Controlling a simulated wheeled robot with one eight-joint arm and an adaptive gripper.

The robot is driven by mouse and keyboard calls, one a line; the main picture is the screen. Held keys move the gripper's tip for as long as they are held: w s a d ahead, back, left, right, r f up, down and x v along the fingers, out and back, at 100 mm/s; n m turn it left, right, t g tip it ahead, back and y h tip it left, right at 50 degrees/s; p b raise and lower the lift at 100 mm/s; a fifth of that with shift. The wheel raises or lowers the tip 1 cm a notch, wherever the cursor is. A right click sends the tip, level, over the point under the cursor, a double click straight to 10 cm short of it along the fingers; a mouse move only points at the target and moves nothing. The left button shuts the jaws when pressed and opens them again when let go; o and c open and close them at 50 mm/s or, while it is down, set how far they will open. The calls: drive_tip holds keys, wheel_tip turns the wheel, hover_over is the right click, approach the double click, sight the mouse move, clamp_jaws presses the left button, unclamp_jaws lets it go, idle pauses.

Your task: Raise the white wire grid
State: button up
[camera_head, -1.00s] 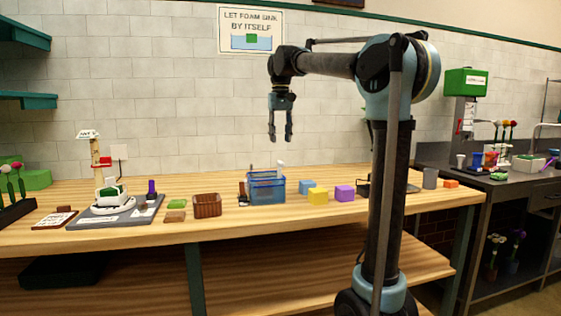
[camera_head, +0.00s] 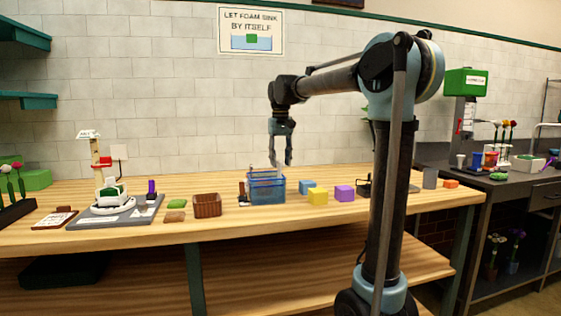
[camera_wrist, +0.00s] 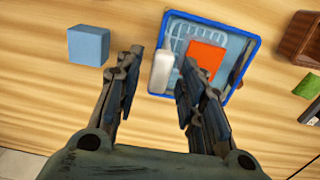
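The white wire grid (camera_wrist: 182,38) lies inside the blue-rimmed bin of clear blue (camera_wrist: 245,36), seen from above in the wrist view. A white upright handle (camera_wrist: 162,72) stands at the bin's near left side, and an orange-red block (camera_wrist: 205,58) is in the bin. In the head view the bin (camera_head: 266,188) stands on the wooden table. My gripper (camera_head: 281,164) points down just above the bin. In the wrist view its two fingers (camera_wrist: 160,76) are apart, one on each side of the white handle, with nothing between them touching both.
A blue block (camera_wrist: 88,45) sits left of the bin in the wrist view. A brown basket (camera_head: 207,205) and a green pad (camera_head: 177,204) are left of the bin in the head view. Yellow (camera_head: 318,197) and purple (camera_head: 345,193) blocks are to its right.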

clamp_jaws()
drive_tip(key=shift+w+r, duration=0.1)
drive_tip(key=shift+r, duration=3.85)
drive_tip(key=shift+o, duration=0.8)
unclamp_jaws()
wheel_tip(320, 180, up, 12)
